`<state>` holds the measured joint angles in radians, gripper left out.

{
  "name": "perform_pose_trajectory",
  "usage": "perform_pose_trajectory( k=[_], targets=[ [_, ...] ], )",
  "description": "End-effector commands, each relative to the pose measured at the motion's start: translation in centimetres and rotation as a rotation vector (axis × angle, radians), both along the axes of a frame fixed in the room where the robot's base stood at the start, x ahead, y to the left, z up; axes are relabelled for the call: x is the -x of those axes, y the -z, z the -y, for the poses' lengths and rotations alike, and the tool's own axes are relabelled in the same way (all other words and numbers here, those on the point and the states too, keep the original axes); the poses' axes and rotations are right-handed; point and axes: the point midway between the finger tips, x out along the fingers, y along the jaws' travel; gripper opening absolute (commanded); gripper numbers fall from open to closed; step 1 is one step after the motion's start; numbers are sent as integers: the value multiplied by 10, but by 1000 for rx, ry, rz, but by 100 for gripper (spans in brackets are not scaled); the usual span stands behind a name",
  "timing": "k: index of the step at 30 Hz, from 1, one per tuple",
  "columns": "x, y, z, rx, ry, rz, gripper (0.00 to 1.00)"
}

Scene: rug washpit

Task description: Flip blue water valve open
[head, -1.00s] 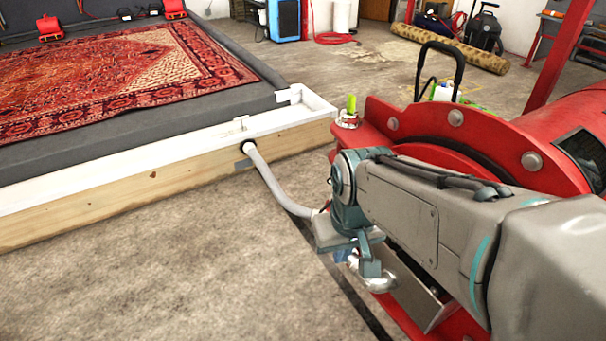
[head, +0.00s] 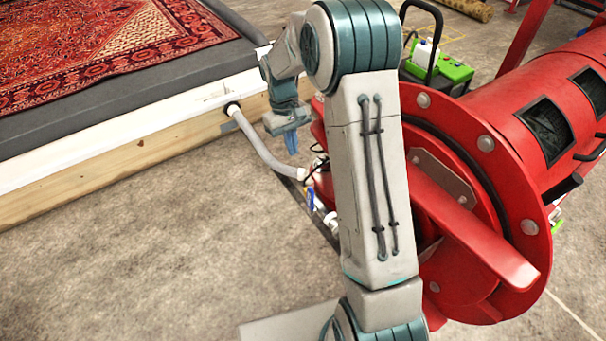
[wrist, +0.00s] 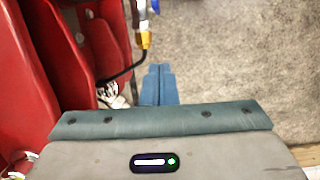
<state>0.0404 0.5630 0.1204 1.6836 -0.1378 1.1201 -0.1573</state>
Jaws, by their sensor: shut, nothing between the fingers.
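The blue water valve handle (head: 310,199) shows in the head view on white pipework low beside the red drum machine. In the wrist view a bit of the blue handle (wrist: 155,6) shows at the top edge, above a brass fitting (wrist: 146,40). My gripper (head: 290,148) hangs above and left of the valve in the head view, apart from it. Its blue fingers (wrist: 160,70) are together and empty in the wrist view, pointing toward the pipework. Most of the valve is outside the wrist view, so I cannot tell its exact handle angle there.
The red drum machine (head: 480,180) stands close on the right. A grey hose (head: 262,148) runs from the wooden-sided washpit (head: 130,160) to the pipework. A thin black cable (wrist: 120,74) crosses near my fingers. The concrete floor in front is clear.

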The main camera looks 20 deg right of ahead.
Motion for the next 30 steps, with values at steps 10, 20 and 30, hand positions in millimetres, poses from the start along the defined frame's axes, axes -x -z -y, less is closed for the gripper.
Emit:
perform_pose_trajectory(
  k=[10,20,30],
  targets=[
    [-10,9,-1,-3,-14,-22,0],
    [-7,19,0,-2,-14,-26,0],
    [9,82,5,-2,-14,-27,0]
  ],
)
